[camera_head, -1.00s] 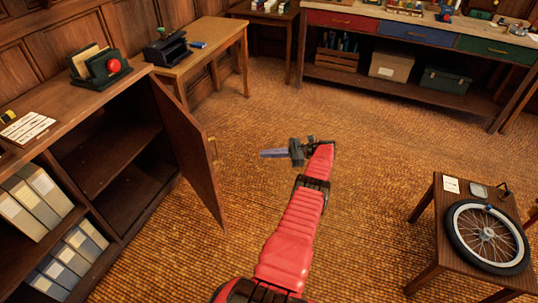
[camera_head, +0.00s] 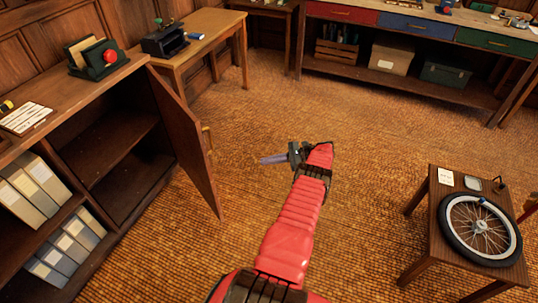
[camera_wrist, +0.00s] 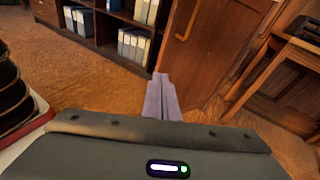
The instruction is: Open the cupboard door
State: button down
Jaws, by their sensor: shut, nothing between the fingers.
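The cupboard door (camera_head: 185,140) stands open, swung out from the cupboard (camera_head: 100,90) at left, so its dark, empty compartment shows. The door's brass handle (camera_head: 207,140) is on its outer face near the free edge. In the wrist view the door (camera_wrist: 205,65) fills the upper middle, with its handle (camera_wrist: 188,22) near the top. My gripper (camera_head: 268,160) is to the right of the door, apart from it, pointing left towards it. In the wrist view its fingers (camera_wrist: 161,92) are together, with nothing between them.
Box files (camera_head: 35,185) fill the cupboard's left shelves. A wooden table (camera_head: 205,35) stands behind the door. A small table with a bicycle wheel (camera_head: 480,228) is at right. A long workbench (camera_head: 420,30) lines the back. The floor (camera_head: 340,120) between is clear.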

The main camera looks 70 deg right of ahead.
jog(key=w+a+r+n+g+h, duration=0.1)
jog(key=w+a+r+n+g, duration=0.35)
jog(key=a+r, duration=0.4)
jog(key=w+a+r+n+g+h, duration=0.1)
jog(key=w+a+r+n+g, duration=0.25)
jog(key=a+r+n, duration=0.45)
jog(key=w+a+r+n+g+h, duration=0.1)
jog(key=w+a+r+n+g, duration=0.2)
jog(key=a+r+g, duration=0.5)
jog(key=s+a+r+n+t+h, duration=0.1)
jog(key=a+r, duration=0.5)
jog(key=a, duration=0.6)
jog(key=s+a+r+n+t+h, duration=0.1)
jog(key=s+a+r+n+t, duration=0.3)
jog(key=a, duration=0.9)
jog(key=s+a+r+n+t+h, duration=0.1)
jog(key=s+a+r+n+t, duration=0.1)
jog(key=s+a+r+n, duration=0.3)
jog(key=a+r+n, duration=0.4)
jog(key=a, duration=0.3)
jog(key=shift+s+a+r+t+h, duration=0.15)
jog(key=shift+a+r+t+h, duration=0.15)
jog(key=shift+r+h, duration=0.1)
jog(key=shift+s, duration=0.15)
